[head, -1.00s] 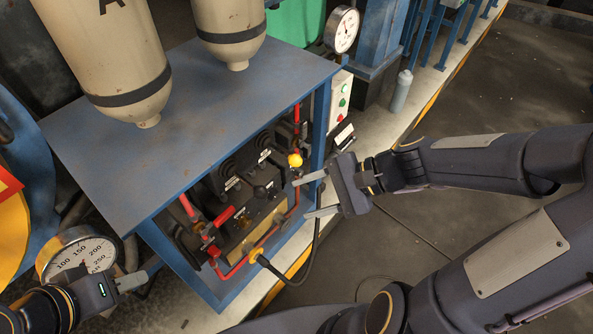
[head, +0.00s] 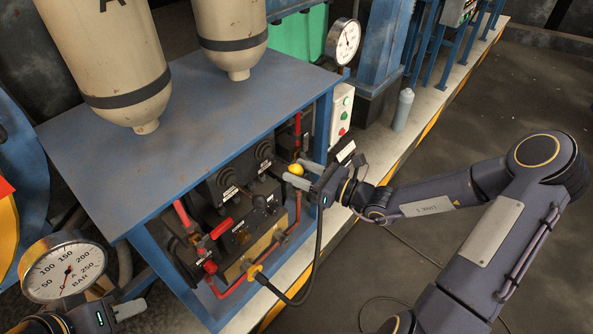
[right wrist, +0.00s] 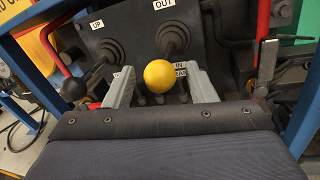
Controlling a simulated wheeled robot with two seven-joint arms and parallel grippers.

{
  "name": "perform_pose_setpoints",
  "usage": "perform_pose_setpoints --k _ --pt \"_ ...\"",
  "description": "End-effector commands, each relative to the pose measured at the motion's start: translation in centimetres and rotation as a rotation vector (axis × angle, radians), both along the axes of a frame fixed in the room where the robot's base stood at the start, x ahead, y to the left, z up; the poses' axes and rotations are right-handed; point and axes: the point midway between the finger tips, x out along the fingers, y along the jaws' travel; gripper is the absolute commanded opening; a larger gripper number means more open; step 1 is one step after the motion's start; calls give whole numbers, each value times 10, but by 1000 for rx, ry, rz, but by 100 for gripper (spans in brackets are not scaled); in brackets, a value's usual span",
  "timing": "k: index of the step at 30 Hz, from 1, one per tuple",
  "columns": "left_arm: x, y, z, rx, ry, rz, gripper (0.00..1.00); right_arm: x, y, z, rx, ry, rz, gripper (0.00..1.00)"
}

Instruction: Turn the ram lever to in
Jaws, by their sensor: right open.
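The ram lever's yellow ball knob (head: 296,169) stands on the dark valve panel under the blue bench; in the right wrist view the knob (right wrist: 168,76) covers most of its stem. Its boot (right wrist: 173,36) sits below an OUT label (right wrist: 163,4), and an IN label (right wrist: 179,66) shows just right of the knob. My right gripper (head: 292,169) is open, with one finger on each side of the knob; a gap seems to remain on both sides, and contact is unclear. My left gripper (head: 118,312) is at the lower left, its jaws partly cut off.
A black-knobbed lever (right wrist: 75,88) by an UP label stands left of the yellow knob. Red pipes and handles (head: 222,228) flank the panel. The blue bench top (head: 190,110) overhangs it. A black hose (head: 318,235) hangs below the right gripper. A pressure gauge (head: 65,268) stands lower left.

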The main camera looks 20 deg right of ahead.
Motion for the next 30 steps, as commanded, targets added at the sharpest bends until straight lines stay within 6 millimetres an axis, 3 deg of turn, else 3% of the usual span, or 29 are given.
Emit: perform_pose_setpoints --k 12,24,30 --pt "0 0 -1 0 0 0 36 9 9 0 -1 1 0 51" --pt "0 0 -1 0 0 0 36 9 9 0 -1 1 1 0" --pt "0 0 -7 0 0 0 36 9 9 -5 8 -12 1 0"
